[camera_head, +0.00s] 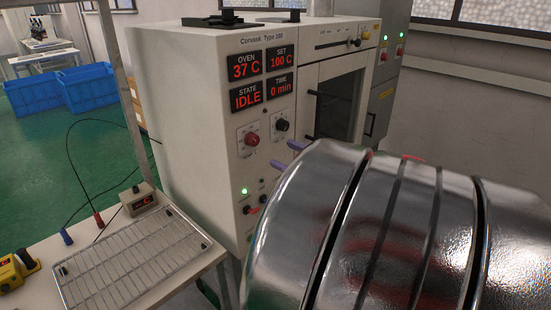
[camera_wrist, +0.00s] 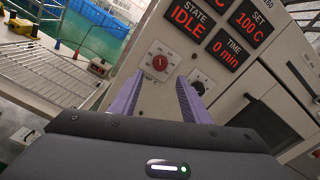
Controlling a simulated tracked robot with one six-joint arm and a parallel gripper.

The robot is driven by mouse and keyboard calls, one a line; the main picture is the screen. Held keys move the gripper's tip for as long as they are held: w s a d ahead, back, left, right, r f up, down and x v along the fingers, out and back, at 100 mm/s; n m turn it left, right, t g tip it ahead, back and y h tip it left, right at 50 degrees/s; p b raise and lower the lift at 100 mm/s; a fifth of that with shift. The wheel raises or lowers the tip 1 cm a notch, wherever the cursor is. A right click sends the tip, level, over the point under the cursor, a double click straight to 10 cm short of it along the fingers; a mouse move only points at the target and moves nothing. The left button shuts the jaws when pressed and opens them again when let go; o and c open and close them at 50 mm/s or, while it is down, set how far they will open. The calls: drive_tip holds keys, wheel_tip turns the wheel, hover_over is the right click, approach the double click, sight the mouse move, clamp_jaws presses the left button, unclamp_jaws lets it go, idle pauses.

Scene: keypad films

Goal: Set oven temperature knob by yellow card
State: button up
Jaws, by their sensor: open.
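The oven (camera_head: 190,110) is a pale cabinet with red displays reading OVEN 37 C, SET 100 C, STATE IDLE and TIME 0 min. Below them are a red knob (camera_head: 251,139) on a white plate and a black knob (camera_head: 282,125) to its right. In the wrist view the red knob (camera_wrist: 160,62) shows between my finger lines, with a "C" under it. The black knob (camera_wrist: 197,87) is beside the right finger. My gripper (camera_head: 287,156) is open and empty, its purple fingers (camera_wrist: 156,90) pointing at the panel, apparently short of the knobs. I see no yellow card.
A table at left holds a wire rack (camera_head: 130,258), a small box with a red display (camera_head: 139,199) and a yellow device (camera_head: 17,271). Blue crates (camera_head: 88,87) stand on the green floor behind. My arm covers the lower right.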

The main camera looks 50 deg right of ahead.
drive_tip(key=shift+s, duration=2.05)
